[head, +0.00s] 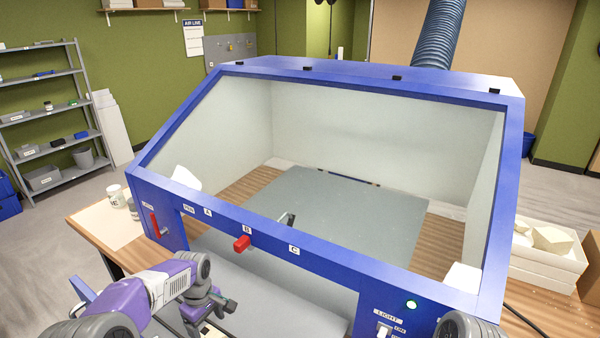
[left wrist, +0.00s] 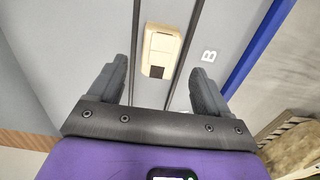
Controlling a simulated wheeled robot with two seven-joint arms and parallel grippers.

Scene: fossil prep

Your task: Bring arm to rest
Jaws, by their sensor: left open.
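My left arm comes in from the lower left in the head view, bent in front of the blue-framed prep cabinet (head: 330,257). Its gripper (head: 215,305) is low and only partly clear there, below the front rail. In the left wrist view the two dark fingers stand apart, and the left gripper (left wrist: 160,66) is open. A small cream block (left wrist: 161,42) with a dark patch shows between the fingers in the picture; I cannot tell how far beyond them it is. Nothing is visibly gripped. My right gripper is not in view.
A green lamp (head: 411,304) is lit. White cups (head: 115,196) stand at left. A white tray (head: 545,255) with pale lumps is at right.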

